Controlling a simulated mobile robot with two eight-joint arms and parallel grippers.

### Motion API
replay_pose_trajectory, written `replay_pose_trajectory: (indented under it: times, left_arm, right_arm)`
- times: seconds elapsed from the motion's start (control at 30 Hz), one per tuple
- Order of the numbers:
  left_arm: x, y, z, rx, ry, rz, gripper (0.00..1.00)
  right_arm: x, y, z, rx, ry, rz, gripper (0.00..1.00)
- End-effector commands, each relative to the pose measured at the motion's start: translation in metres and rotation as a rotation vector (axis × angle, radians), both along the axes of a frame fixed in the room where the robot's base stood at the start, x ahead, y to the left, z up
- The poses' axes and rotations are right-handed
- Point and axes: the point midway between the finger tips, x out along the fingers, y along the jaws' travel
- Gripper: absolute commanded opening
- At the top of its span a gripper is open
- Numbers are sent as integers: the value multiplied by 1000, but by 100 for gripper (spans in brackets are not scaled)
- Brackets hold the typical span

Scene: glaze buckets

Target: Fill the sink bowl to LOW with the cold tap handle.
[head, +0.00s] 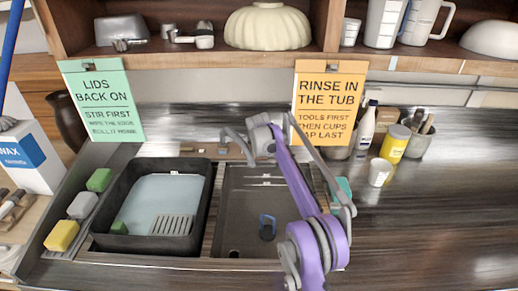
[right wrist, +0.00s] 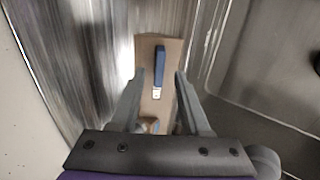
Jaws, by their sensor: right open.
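The steel sink bowl (head: 238,212) is right of the black tub, and its floor looks bare and dark, with no clear water surface. A small blue object (head: 267,228) lies in it. In the right wrist view, a blue lever handle (right wrist: 160,66) stands on a tan strip (right wrist: 174,50); the cold-tap marking cannot be read. My right gripper (right wrist: 158,76) is open, its two fingers on either side of the blue handle's lower end, apart from it in the picture. My left gripper is out of view.
The black tub (head: 99,243) holds pale blue water and a ribbed grey piece. Sponges (head: 63,236) line its left. Bottles and cups, including a yellow jar (head: 395,144), stand at the back right. The right counter (head: 440,220) is clear.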

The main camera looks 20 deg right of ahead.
Motion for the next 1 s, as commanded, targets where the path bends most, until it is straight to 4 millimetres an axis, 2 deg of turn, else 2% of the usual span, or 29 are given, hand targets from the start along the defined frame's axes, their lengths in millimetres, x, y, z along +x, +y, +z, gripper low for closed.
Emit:
replay_pose_trajectory:
  times: [0.1, 0.3, 0.63, 0.67, 0.9, 1.0]
  left_arm:
    - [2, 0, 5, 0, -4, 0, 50]
    - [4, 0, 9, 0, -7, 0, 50]
    - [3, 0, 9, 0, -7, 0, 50]
    - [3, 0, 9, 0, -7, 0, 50]
    - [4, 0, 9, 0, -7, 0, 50]
    - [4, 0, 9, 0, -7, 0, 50]
  right_arm:
    - [11, -4, -13, 0, -1, 0, 46]
    - [20, -6, -27, 0, -1, 0, 46]
    - [22, -7, -31, 1, 0, -1, 46]
    - [22, -7, -31, 1, 0, -1, 43]
    - [22, -6, -31, 1, 0, -1, 0]
    - [22, -6, -31, 1, 0, -1, 0]
